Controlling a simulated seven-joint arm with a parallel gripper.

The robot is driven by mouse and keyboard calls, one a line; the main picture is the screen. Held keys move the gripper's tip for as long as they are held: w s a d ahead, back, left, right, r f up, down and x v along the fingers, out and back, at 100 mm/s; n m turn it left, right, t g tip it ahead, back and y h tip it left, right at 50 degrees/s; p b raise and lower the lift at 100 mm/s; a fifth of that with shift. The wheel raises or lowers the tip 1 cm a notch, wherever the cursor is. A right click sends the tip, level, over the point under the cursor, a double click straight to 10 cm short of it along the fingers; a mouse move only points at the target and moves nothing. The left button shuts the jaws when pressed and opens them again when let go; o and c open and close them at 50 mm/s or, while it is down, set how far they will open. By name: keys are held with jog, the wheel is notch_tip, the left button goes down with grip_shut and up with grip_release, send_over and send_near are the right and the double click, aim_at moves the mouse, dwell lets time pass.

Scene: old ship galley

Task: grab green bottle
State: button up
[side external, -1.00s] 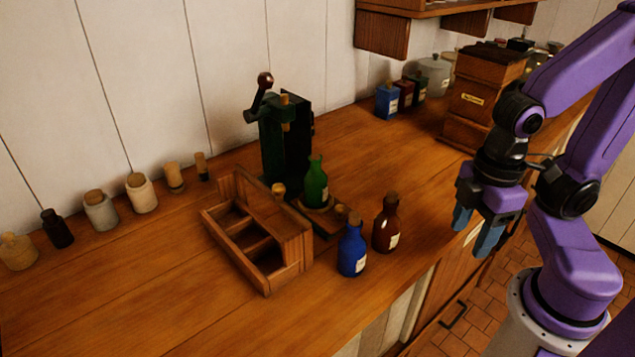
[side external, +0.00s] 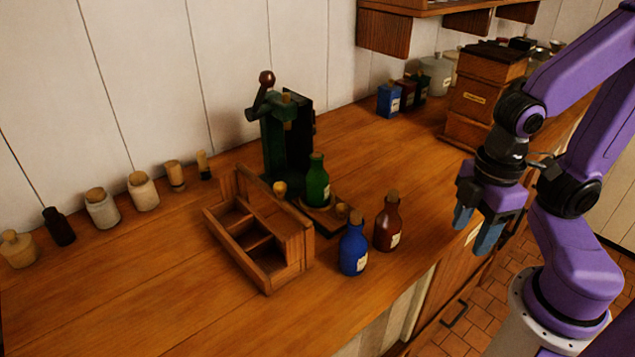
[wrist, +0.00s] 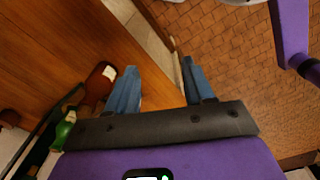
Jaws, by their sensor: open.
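The green bottle (side external: 317,183) stands upright on the base of a dark green lever press (side external: 285,140), between the wooden caddy and the brown bottle in the side view. In the wrist view the green bottle (wrist: 62,132) shows at the lower left, partly hidden by my gripper's body. My gripper (side external: 476,236) is open and empty, pointing down near the counter's front edge, well to the right of the green bottle. Its two blue fingers (wrist: 160,88) are spread apart in the wrist view.
A brown bottle (side external: 388,222) and a blue bottle (side external: 353,245) stand in front of the press. A wooden caddy (side external: 221,229) with empty compartments is left of it. Several jars line the wall at left. Wooden boxes (side external: 476,95) stand at back right. The counter's front left is clear.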

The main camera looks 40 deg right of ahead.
jog(key=w+n+t+h, duration=0.2)
jog(key=w+n+h, duration=0.1)
jog(key=w+n, duration=0.25)
jog(key=n+t+h, duration=0.2)
jog(key=n+t, duration=0.8)
jog(key=n, duration=0.3)
send_near(317, 155)
jog(key=shift+h, duration=0.3)
jog(key=shift+w+r+x, duration=0.1)
jog(key=shift+r+x, duration=0.05)
jog(key=shift+x, duration=1.45)
jog(key=shift+w+r+x, duration=0.1)
jog(key=shift+r+x, duration=0.05)
jog(key=shift+x, duration=1.45)
jog(key=shift+w+r+x, duration=0.1)
jog(key=shift+r+x, duration=0.05)
jog(key=shift+x, duration=1.45)
jog(key=shift+s+a, duration=0.1)
jog(key=shift+a, duration=0.05)
grip_shut()
